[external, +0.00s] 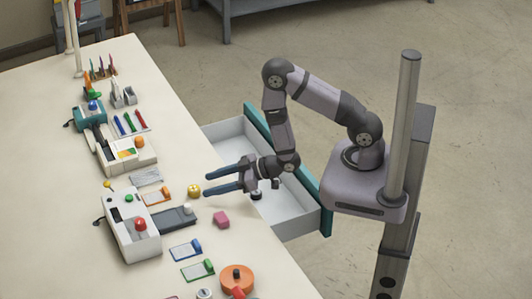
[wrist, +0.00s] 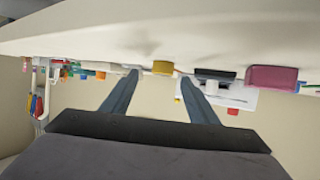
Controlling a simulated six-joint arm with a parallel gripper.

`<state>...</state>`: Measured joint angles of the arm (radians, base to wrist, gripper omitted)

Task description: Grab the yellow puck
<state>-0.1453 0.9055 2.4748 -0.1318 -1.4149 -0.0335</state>
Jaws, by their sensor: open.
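The yellow puck (external: 194,191) sits on the white table, just beyond the fingertips of my gripper (external: 206,184). It has small dark marks in the external view. In the wrist view the yellow puck (wrist: 163,67) shows between the two blue-grey fingertips of my gripper (wrist: 160,78), a little ahead of them. My gripper is open and empty, and its fingers point roughly level toward the puck. Whether a finger touches the puck I cannot tell.
An open drawer (external: 290,210) juts out below my arm.

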